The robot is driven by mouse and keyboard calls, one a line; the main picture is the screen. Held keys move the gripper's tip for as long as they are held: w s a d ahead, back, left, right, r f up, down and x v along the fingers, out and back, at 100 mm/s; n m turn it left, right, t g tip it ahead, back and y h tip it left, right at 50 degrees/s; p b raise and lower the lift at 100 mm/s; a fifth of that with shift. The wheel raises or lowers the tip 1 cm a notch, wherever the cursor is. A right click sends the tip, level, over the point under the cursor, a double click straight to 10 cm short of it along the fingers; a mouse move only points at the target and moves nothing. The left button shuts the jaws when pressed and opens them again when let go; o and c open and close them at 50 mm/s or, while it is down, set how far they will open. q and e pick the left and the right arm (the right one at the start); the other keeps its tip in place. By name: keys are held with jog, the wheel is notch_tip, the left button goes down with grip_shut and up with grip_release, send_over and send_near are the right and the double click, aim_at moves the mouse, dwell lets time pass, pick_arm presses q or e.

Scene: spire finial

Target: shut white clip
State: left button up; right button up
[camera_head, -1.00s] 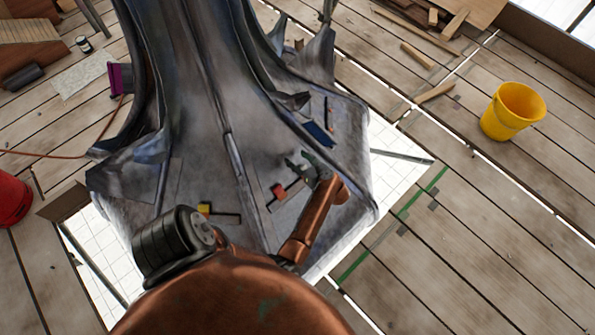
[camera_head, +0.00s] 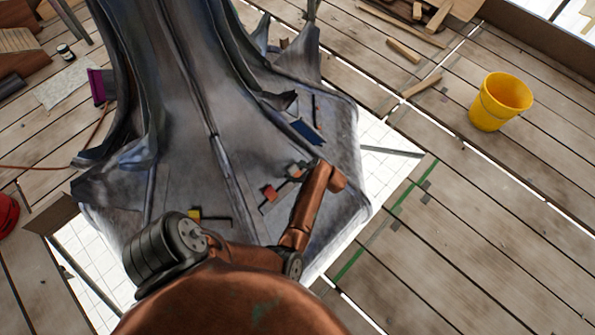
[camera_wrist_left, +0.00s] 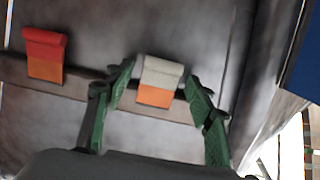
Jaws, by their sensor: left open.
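The white clip (camera_wrist_left: 163,72) is pale with an orange lower part and sits on a dark strip on the grey metal surface. In the left wrist view it lies between the green fingers of my left gripper (camera_wrist_left: 160,80), which is open around it. I cannot tell whether either finger touches it. In the head view my left gripper (camera_head: 302,169) is small and partly hidden by my copper arm. A red clip (camera_wrist_left: 44,45), also with an orange lower part, sits to the left on the same strip. It also shows in the head view (camera_head: 269,193).
The large grey spire (camera_head: 190,110) fills the middle. A yellow clip (camera_head: 194,215) on another dark strip is at lower left. A blue piece (camera_head: 308,131) lies beyond my gripper. A yellow bucket (camera_head: 500,101) stands on the planks at right, where the floor is mostly clear.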

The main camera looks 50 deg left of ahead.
pick_arm(q)
jog(key=shift+a+f, duration=0.1)
jog(key=shift+a, duration=0.05)
pick_arm(e)
jog(key=shift+r, duration=0.2)
pick_arm(q)
jog(key=c, duration=1.1)
jog(key=shift+c, duration=0.3)
jog(key=shift+h+p, duration=0.3)
jog(key=shift+p, duration=0.1)
pick_arm(e)
notch_tip(320, 180, down, 3)
jog(key=shift+d+r, duration=0.15)
pick_arm(q)
jog(key=o, duration=1.2)
jog(key=shift+c, duration=0.2)
pick_arm(e)
jog(key=shift+s, duration=0.1)
